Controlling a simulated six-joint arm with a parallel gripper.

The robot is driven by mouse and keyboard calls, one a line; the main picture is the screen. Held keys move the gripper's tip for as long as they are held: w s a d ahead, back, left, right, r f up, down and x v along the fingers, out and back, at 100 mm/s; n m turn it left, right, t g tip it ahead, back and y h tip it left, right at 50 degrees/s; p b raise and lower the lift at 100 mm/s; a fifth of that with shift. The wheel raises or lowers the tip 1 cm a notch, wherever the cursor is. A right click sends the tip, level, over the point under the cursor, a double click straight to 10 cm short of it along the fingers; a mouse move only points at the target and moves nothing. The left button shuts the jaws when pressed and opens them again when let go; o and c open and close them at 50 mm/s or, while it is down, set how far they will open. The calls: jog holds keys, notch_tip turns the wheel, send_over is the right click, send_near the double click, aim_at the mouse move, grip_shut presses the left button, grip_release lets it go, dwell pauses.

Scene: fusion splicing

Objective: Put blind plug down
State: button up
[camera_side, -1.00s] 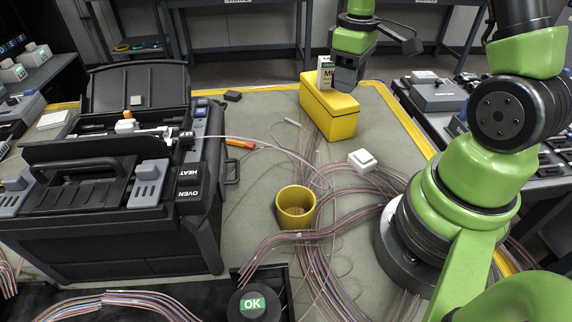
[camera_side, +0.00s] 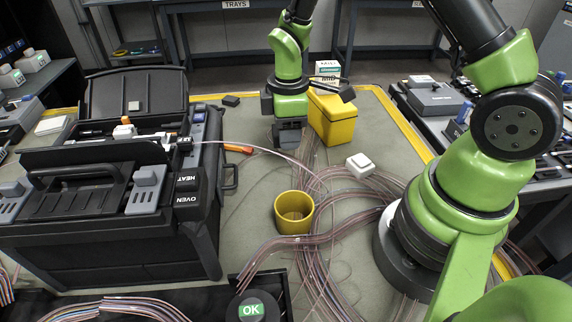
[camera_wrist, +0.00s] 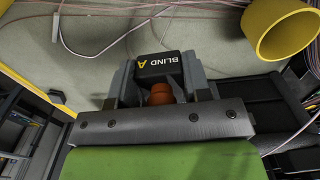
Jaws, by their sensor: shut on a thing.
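The blind plug (camera_wrist: 158,67) shows in the wrist view as a black block lettered "BLIND" with a yellow mark. A rounded orange part (camera_wrist: 161,95) shows beside it between the fingers. My gripper (camera_wrist: 160,75) is shut on the plug, with one grey finger on each side. In the side view my gripper (camera_side: 288,142) points down, low over the mat, left of the yellow box. The plug is hidden there, and I cannot tell whether it touches the mat.
The yellow box (camera_side: 333,118) carries a white carton (camera_side: 328,69). A yellow cup (camera_side: 294,213), a white block (camera_side: 360,164) and fibre bundles lie nearer the front. An orange-handled tool (camera_side: 238,149) and the black splicer case (camera_side: 110,215) are to the left.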

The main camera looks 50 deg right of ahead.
aim_at(288, 170)
notch_tip(288, 170, down, 8)
jog(key=shift+r, duration=0.15)
dwell(0.4)
jog(key=o, duration=0.9)
jog(key=shift+o, duration=0.2)
